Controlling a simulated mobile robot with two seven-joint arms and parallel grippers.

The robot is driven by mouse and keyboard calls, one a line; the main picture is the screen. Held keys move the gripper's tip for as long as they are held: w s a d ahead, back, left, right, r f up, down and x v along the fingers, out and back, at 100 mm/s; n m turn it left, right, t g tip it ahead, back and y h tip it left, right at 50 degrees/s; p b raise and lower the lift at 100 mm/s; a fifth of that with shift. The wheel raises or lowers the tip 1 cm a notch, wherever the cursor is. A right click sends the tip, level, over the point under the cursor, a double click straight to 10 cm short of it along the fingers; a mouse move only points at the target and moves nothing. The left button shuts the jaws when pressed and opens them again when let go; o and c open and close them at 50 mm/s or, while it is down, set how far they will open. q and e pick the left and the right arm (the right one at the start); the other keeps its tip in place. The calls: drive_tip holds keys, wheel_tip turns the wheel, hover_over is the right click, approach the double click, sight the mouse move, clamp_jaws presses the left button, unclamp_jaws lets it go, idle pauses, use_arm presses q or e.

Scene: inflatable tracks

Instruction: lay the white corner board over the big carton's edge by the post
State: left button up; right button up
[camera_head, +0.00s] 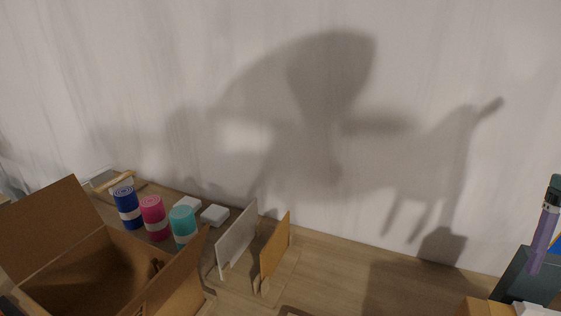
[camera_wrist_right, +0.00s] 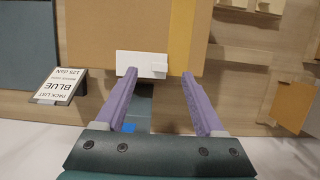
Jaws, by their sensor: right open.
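A white board with a small raised tab, the white corner board (camera_wrist_right: 140,62), lies at the near edge of a big tan carton (camera_wrist_right: 150,25) in the right wrist view. A white piece (camera_head: 536,308) also shows at the bottom right of the head view. My right gripper (camera_wrist_right: 159,74) is open, its purple fingertips apart close by the board, with no grip on it. A dark teal block with a blue patch, perhaps the post (camera_wrist_right: 137,105), shows between the fingers beside the carton's edge. It also seems to show in the head view (camera_head: 522,280). My left gripper is not in view.
An open carton (camera_head: 85,270) stands at the left. Blue (camera_head: 126,208), pink (camera_head: 154,218) and teal (camera_head: 183,226) rolls stand behind it. Upright white (camera_head: 237,240) and orange (camera_head: 275,248) boards stand mid-table. A pack list card (camera_wrist_right: 60,85) lies beside the big carton.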

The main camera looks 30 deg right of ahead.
drive_tip(key=w+a+r+n+h+b, duration=0.1)
drive_tip(key=w+a+n+h+b, duration=0.2)
drive_tip(key=w+n, duration=0.4)
drive_tip(key=w+a+r+n+h+b, duration=0.1)
drive_tip(key=w+a+r+n+b, duration=0.2)
drive_tip(key=w+n, duration=0.4)
use_arm(q)
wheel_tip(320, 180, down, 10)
drive_tip(key=b, duration=0.5)
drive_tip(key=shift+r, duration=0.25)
use_arm(e)
drive_tip(key=w+a+n+t+h, duration=0.1)
drive_tip(key=w+a+n, duration=0.1)
drive_tip(key=a+n, duration=0.5)
drive_tip(key=w+a+n+t, duration=0.1)
drive_tip(key=w+a+n, duration=0.2)
drive_tip(key=a+n, duration=0.4)
drive_tip(key=shift+w+n+t+h, duration=0.3)
drive_tip(key=shift+w+n+h, duration=0.1)
drive_tip(key=shift+n, duration=0.2)
